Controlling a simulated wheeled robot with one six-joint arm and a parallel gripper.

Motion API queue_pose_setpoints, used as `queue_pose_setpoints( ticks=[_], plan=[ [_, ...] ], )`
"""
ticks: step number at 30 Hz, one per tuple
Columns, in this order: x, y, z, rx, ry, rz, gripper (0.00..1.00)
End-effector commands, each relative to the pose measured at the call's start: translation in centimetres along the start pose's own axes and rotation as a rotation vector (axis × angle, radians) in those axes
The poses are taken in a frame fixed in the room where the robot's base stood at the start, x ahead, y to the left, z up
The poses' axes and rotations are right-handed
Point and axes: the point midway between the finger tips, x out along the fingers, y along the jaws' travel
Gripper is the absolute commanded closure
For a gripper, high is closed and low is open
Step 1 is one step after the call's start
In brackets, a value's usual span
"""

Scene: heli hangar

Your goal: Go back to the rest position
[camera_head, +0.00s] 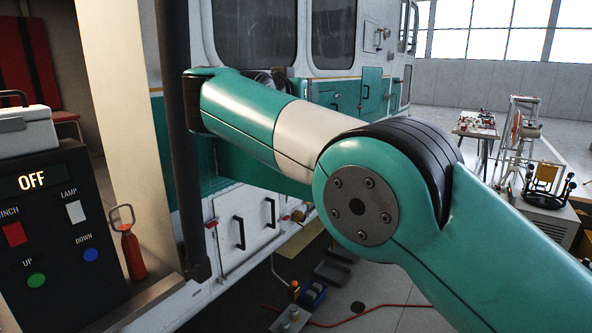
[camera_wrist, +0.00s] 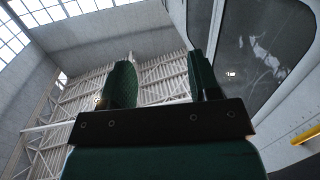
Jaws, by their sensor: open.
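My gripper (camera_wrist: 160,82) shows in the wrist view with its two dark green fingers apart and nothing between them. It points up toward the hangar ceiling, beside a dark window (camera_wrist: 265,55) of the helicopter. In the head view my teal and white arm crosses the middle of the picture, in front of the helicopter's side (camera_head: 290,85).
At the left is a control panel (camera_head: 60,235) reading OFF, with red, white, green and blue buttons. A red bottle (camera_head: 133,252) stands beside it. A dark vertical post (camera_head: 178,150) is near my arm. A cart and worktable (camera_head: 478,125) stand far right. A red hose (camera_head: 385,306) lies on the floor.

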Motion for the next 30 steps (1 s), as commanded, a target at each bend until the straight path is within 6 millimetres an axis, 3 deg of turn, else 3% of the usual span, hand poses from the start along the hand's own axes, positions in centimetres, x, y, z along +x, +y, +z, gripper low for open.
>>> queue_pose_setpoints(
  ticks=[8, 11, 16, 20, 24, 30],
  plan=[
    [2.6, 1.0, 3.0, -0.095, -0.120, -0.152, 0.44],
    [3.1, 2.0, 5.2, -0.143, -0.196, -0.233, 0.44],
    [1.8, 6.0, 12.2, -0.258, -0.408, -0.423, 0.44],
    [-2.4, 10.7, 19.3, -0.344, -0.608, -0.580, 0.44],
    [-8.9, 16.1, 26.7, -0.413, -0.819, -0.738, 0.44],
    [-19.4, 23.1, 35.4, -0.473, -1.073, -0.936, 0.44]
  ],
)
